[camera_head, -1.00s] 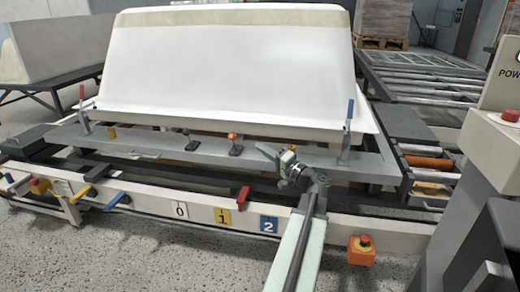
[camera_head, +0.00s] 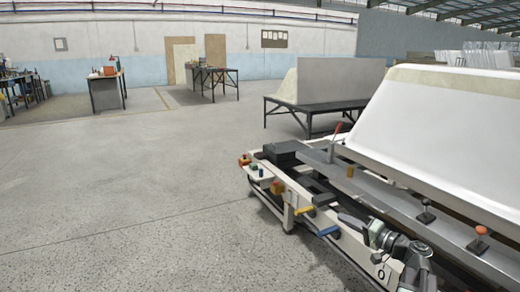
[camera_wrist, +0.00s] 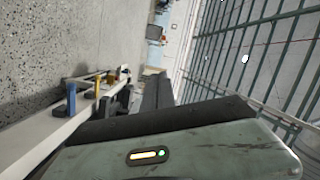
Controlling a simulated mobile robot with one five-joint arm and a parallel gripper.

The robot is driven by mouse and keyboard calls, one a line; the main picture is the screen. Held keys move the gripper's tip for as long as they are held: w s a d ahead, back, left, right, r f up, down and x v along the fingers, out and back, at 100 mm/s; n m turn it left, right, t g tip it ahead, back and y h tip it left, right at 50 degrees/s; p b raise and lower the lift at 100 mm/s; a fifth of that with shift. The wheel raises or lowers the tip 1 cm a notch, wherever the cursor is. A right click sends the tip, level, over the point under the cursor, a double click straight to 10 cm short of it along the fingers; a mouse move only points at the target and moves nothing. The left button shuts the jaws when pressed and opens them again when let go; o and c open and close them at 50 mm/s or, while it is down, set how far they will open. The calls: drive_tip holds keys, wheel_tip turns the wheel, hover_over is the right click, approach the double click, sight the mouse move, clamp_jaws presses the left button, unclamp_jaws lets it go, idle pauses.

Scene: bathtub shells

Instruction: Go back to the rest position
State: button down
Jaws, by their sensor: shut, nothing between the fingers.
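My gripper (camera_head: 347,219) is at the lower right of the head view, pointing left over the front rail of the machine frame. Its dark fingers (camera_wrist: 157,94) also show in the wrist view, closed together with nothing held. The white bathtub shell (camera_head: 450,128) rests on the machine frame (camera_head: 402,200) at the right of the head view, beyond my gripper and apart from it. Its right part is cut off by the picture edge.
A blue handle (camera_head: 328,231) and a yellow handle (camera_head: 304,210) stick out from the front rail near my gripper. A red-handled clamp (camera_head: 334,138) stands at the frame's far end. A second shell (camera_head: 340,80) sits on a dark table behind. The floor (camera_head: 130,190) at left is clear.

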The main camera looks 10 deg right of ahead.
drive_tip(key=w+a+f+n+g+y+p, duration=0.1)
drive_tip(key=a+f+n+g, duration=0.3)
drive_tip(key=a, duration=1)
drive_tip(key=a+f+n+g+y+p, duration=0.15)
drive_tip(key=a+f+g, duration=0.3)
drive_tip(key=a, duration=0.95)
drive_tip(key=s+a+f+n+g+h+p, duration=0.1)
drive_tip(key=s+a+f+n+g+h, duration=0.3)
drive_tip(key=s+a+f+g+h, duration=0.35)
drive_tip(key=s+d+m+h+p, duration=0.2)
drive_tip(key=s+d+h+p, duration=0.15)
drive_tip(key=d, duration=0.55)
wheel_tip(320, 180, up, 35)
drive_tip(key=p, duration=3.4)
drive_tip(key=shift+s+f+p, duration=0.15)
drive_tip(key=shift+s+p, duration=0.2)
drive_tip(key=shift+p, duration=0.05)
drive_tip(key=shift+a+f, duration=0.1)
